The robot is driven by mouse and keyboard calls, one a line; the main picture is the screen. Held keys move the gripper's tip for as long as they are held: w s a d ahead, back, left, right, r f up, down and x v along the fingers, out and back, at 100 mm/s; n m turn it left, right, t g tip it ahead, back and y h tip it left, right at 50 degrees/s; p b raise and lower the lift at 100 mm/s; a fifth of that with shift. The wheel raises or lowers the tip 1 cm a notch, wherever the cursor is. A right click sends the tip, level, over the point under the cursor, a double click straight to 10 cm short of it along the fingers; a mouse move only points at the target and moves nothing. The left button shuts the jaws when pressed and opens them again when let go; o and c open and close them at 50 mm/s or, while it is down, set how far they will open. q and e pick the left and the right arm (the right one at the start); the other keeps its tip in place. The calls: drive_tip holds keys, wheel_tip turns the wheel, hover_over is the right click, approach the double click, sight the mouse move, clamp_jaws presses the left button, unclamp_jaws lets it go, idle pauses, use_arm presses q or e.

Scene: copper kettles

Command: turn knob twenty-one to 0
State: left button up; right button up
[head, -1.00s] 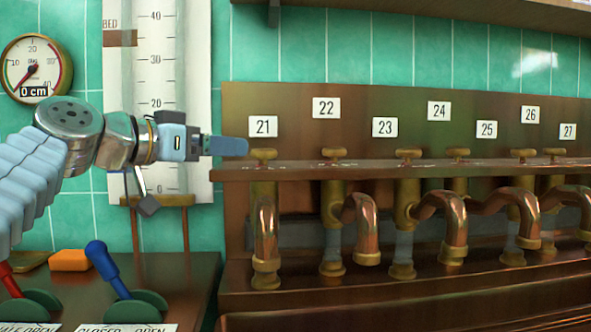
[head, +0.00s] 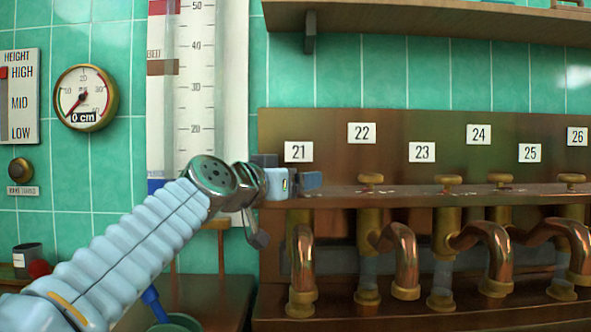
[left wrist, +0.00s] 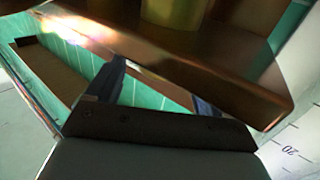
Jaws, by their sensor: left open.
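The label 21 (head: 298,151) is on the copper back panel at the left end of the valve row. Knob twenty-one is hidden behind my left gripper (head: 305,181) in the head view, so its setting cannot be read. The copper pipe of valve 21 (head: 301,255) shows below the shelf. In the left wrist view my left gripper (left wrist: 160,92) has its fingers apart, with the shelf edge (left wrist: 190,70) just beyond them. I cannot tell whether a finger touches the knob. My right gripper is not in view.
Brass knob 22 (head: 370,179) and knob 23 (head: 448,182) stand to the right along the same shelf (head: 420,194). A round gauge (head: 86,97) reads 0 cm. A white scale board (head: 196,85) stands behind my arm. A wooden shelf (head: 430,22) is above.

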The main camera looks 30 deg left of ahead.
use_arm(q)
drive_tip(key=shift+w, duration=0.65)
drive_tip(key=c, duration=1.1)
drive_tip(key=shift+o, duration=0.2)
drive_tip(key=m+h+b, duration=0.2)
drive_tip(key=h, duration=0.1)
drive_tip(key=shift+a+f, duration=0.15)
drive_tip(key=shift+a+m+g+h+b, duration=0.1)
drive_tip(key=shift+m+g+h+b, duration=0.4)
drive_tip(key=shift+h, duration=0.3)
drive_tip(key=shift+a+r+m+g+h, duration=0.15)
drive_tip(key=shift+m+g+h, duration=0.25)
drive_tip(key=shift+m+h, duration=0.55)
